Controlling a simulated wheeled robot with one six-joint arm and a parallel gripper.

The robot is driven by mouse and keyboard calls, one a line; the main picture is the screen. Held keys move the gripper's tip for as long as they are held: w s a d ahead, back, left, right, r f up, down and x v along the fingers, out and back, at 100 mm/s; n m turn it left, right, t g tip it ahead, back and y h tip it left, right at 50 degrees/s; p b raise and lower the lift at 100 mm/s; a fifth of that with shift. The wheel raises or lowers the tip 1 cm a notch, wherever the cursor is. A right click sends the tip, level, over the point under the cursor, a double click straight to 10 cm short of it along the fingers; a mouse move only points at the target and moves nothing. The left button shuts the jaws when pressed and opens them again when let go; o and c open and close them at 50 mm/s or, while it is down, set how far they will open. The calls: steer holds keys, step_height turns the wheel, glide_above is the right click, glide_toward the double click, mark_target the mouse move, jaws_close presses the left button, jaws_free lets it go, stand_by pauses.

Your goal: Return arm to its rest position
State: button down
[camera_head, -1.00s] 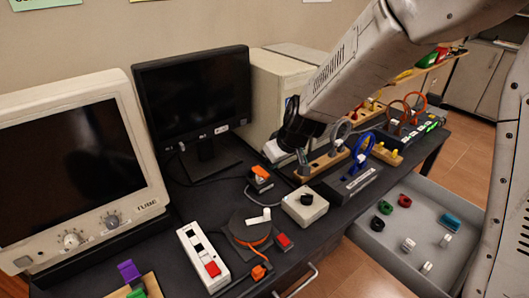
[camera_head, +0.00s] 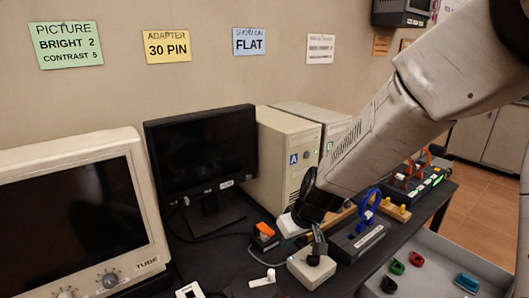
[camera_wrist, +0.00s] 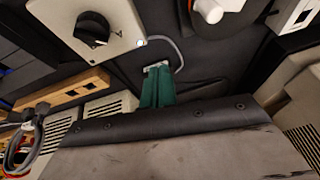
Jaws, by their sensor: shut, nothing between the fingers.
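My gripper (camera_head: 318,254) shows in the head view at the end of my arm, which reaches in from the upper right. Its fingers point down above or just behind a white box with a black knob (camera_head: 312,268). I cannot tell the exact gap. In the wrist view the green fingers of my gripper (camera_wrist: 157,70) are together with nothing between them. The same knob box (camera_wrist: 118,42) shows at the upper left there, apart from the fingers.
An open grey drawer (camera_head: 440,262) holds small coloured parts. Signs hang on the wall.

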steer(key=s+d+r+m+h, duration=0.1)
steer(key=s+d+r+m, duration=0.1)
steer(key=s+d+r, duration=0.4)
steer(key=s+d+r+m+g+h, duration=0.1)
steer(key=s+d+r, duration=0.4)
steer(key=s, duration=0.7)
steer(key=s+d+r+m+h, duration=0.1)
steer(key=s+d+r+m, duration=0.2)
steer(key=s+d+r, duration=0.3)
steer(key=s+d, duration=0.2)
steer(key=s, duration=0.1)
steer(key=shift+r+g, duration=0.35)
steer(key=shift+g, duration=0.05)
